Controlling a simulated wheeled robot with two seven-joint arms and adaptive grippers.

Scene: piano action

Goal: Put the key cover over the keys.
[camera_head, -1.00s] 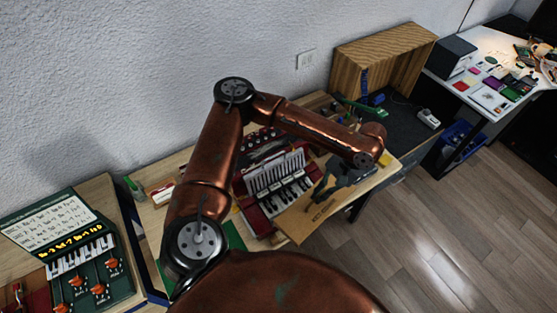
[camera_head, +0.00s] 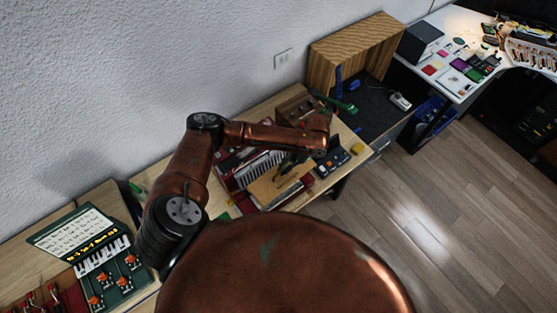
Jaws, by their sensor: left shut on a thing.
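The key cover (camera_head: 268,193) is a flat tan wooden board in the middle of the picture. My left gripper (camera_head: 283,171) is shut on it from above. The board lies over the front part of the red piano action (camera_head: 231,183), and covers much of its keys. A strip of white keys or parts (camera_head: 256,167) still shows behind the board. I cannot tell whether the board rests on the keys or hangs just above them. My left arm hides part of the action's back. My right gripper is not in view.
A dark box with small parts (camera_head: 332,163) stands right of the action. An open wooden shelf box (camera_head: 357,45) stands farther back. At the left is a green panel with a small keyboard and orange knobs (camera_head: 105,262). Floor is free at the right.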

